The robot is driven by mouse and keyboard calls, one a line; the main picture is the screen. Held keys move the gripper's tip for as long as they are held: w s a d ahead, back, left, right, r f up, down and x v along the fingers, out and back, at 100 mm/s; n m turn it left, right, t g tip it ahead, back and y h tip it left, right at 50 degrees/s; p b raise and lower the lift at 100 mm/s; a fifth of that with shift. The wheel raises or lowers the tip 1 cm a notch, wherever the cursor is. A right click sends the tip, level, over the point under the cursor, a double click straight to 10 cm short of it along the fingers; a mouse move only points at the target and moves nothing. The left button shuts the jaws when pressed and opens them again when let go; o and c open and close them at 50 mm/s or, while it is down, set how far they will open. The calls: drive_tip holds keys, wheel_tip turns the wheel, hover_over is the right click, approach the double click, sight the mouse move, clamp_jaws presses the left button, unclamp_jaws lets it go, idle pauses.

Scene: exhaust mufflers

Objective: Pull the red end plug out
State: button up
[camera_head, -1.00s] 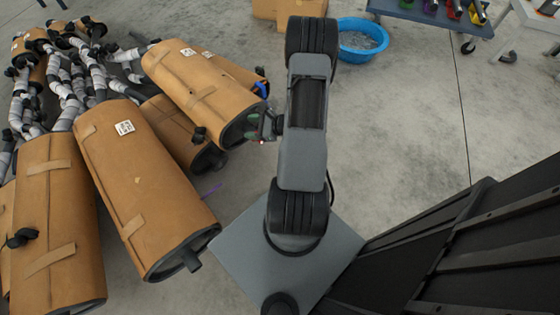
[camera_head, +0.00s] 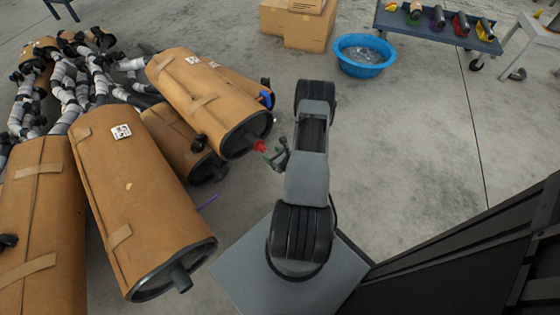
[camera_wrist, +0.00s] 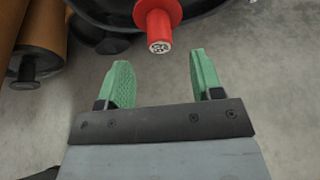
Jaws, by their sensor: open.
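The red end plug (camera_head: 260,147) sticks out of the near end of a brown-wrapped muffler (camera_head: 205,95). In the wrist view the plug (camera_wrist: 158,22) is at the top centre, with its round end facing me. My gripper (camera_head: 279,157) is just right of the plug in the head view. Its green fingers (camera_wrist: 159,72) are open and empty in the wrist view. The plug's end lies just beyond the fingertips, roughly midway between them, and not held. The plug's far part joins the dark muffler end.
Several other brown-wrapped mufflers (camera_head: 140,190) lie to the left. A blue plug (camera_head: 267,98) shows behind the muffler. A blue tub (camera_head: 364,55), cardboard boxes (camera_head: 300,24) and a cart (camera_head: 438,28) stand at the back.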

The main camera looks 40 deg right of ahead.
sight(266, 151)
drive_tip(key=shift+b+x, duration=0.8)
drive_tip(key=shift+x, duration=2.4)
drive_tip(key=c, duration=1)
drive_tip(key=shift+s, duration=0.15)
drive_tip(key=shift+s+p, duration=0.55)
drive_tip(key=shift+s, duration=2.75)
drive_tip(key=shift+r, duration=0.1)
